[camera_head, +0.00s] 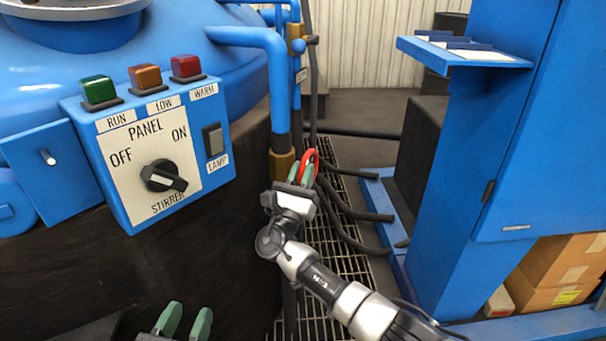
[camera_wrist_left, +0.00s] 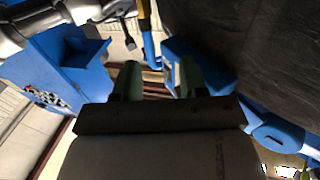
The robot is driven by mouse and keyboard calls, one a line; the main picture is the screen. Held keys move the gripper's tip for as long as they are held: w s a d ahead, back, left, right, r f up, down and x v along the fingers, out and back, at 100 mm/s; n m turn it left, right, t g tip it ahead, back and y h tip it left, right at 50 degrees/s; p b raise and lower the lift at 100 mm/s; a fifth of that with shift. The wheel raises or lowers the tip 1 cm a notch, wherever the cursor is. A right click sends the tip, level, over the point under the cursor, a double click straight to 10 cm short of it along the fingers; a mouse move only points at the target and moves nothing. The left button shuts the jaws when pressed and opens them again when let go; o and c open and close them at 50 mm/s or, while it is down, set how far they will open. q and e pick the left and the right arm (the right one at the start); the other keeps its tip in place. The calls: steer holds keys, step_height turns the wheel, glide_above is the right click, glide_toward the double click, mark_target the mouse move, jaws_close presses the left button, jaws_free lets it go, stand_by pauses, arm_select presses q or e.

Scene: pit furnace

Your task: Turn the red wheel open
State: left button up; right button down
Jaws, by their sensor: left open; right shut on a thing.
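The red wheel (camera_head: 311,153) shows as a curved red rim beside the pipe, right of the blue tank. My right gripper (camera_head: 302,174) is at the wheel, its green fingers closed on the rim. The fingers and gripper body hide much of the wheel, so how far it is turned cannot be told. My left gripper (camera_head: 184,321) is low at the bottom edge of the head view, with its two green fingers apart and nothing between them. The left wrist view also shows its open, empty fingers (camera_wrist_left: 160,82).
The blue control panel (camera_head: 150,150) with coloured buttons and a black knob is left of the wheel. A blue pipe (camera_head: 279,85) rises by it. Dark hoses (camera_head: 350,205) lie over the floor grating (camera_head: 345,250). A blue cabinet (camera_head: 530,130) stands right.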

steer(key=c, duration=1.1)
jaws_free()
arm_select(q)
steer(key=f+g, duration=0.2)
steer(key=f+y+p, duration=0.1)
steer(key=shift+s+a+f+g, duration=0.1)
steer(key=shift+s+a+g, duration=0.2)
steer(key=shift+a+g, duration=0.1)
arm_select(e)
steer(key=v, duration=1)
steer(key=shift+s+a+f, duration=0.15)
steer(key=shift+s+f, duration=0.1)
steer(key=shift+s, duration=0.05)
